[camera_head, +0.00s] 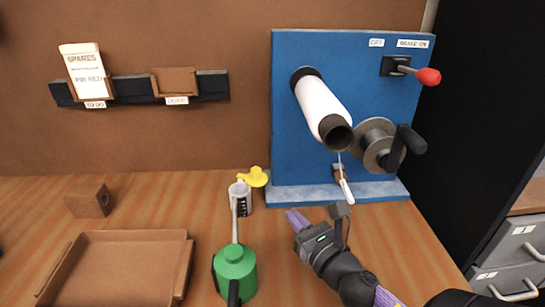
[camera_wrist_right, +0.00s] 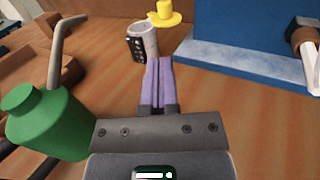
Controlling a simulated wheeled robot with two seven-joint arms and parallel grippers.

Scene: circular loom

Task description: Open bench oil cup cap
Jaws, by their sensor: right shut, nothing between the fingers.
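The oil cup is a small grey cylinder with a dark marked panel (camera_head: 241,197); it also shows in the right wrist view (camera_wrist_right: 143,41). Its yellow cap (camera_head: 254,177), a disc with a knob, sits beside and behind the cup's rim, off its mouth; it also shows in the wrist view (camera_wrist_right: 166,17). I cannot tell if a hinge joins them. My right gripper (camera_head: 291,216) is shut and empty, with its purple fingers together just to the right of the cup. In the wrist view the fingertips (camera_wrist_right: 158,63) look close to the cup's lower side. My left gripper is out of view.
A green oil can (camera_head: 236,269) with a long spout stands in front of the cup. A brown tray (camera_head: 184,268) and small block (camera_head: 89,201) lie left. A blue panel (camera_head: 290,130) with a white roller, crank and red lever stands behind right.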

